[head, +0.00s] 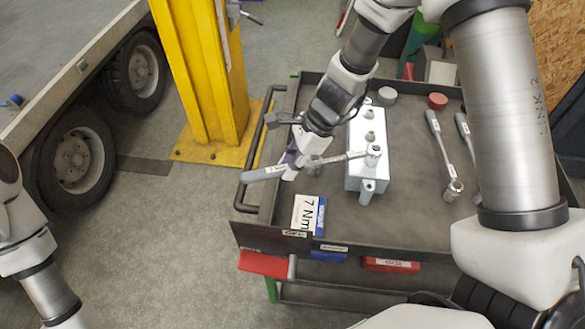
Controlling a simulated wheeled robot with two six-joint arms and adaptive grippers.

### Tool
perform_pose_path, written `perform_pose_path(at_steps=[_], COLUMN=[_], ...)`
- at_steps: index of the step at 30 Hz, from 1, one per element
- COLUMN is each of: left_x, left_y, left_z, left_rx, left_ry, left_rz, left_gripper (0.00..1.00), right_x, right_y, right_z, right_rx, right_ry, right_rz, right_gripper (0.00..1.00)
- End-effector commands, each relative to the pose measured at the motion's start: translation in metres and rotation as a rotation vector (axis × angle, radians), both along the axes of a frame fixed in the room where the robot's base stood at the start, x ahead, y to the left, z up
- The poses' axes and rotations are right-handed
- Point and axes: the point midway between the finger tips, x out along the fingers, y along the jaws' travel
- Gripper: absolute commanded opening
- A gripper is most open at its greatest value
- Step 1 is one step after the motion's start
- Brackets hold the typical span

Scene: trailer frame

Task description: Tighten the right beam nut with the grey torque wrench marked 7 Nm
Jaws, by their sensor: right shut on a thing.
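The grey torque wrench (265,174) lies nearly level across the left part of the cart, its handle end pointing left past the cart's edge. My right gripper (291,169) is shut on its shaft. The wrench's head (373,154) is at the near top end of the pale beam block (354,172), over or on a fitting there; I cannot tell whether it is seated, and the nut under it is hidden. More nuts (370,136) stand farther back on the block. A card marked 7 Nm (305,214) lies at the cart's front left. My left gripper is out of view.
The dark cart top (410,205) has a raised rim and a left handle (244,190). Two other wrenches (437,135) lie to the right. A red cap (437,101) and a grey cap (387,95) sit behind. A yellow post (207,80) stands left, near a wheeled trailer.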

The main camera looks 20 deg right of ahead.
Motion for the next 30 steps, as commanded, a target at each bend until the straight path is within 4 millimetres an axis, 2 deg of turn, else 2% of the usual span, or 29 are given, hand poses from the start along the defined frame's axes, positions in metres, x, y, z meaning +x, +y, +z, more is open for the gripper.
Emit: perform_pose_path(at_steps=[13, 24, 30], left_x=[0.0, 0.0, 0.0], left_y=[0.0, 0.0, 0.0], left_z=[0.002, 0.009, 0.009], left_rx=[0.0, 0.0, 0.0], left_ry=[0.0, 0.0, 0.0], left_rz=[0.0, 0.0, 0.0], left_gripper=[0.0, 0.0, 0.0], right_x=[0.009, 0.036, 0.038], right_y=[-0.001, -0.009, -0.009], right_z=[0.001, 0.001, 0.001], right_rx=[0.001, 0.0, 0.001], right_ry=[-0.001, -0.002, -0.002], right_rz=[-0.043, -0.178, -0.189], right_gripper=[0.0, 0.0, 0.0])
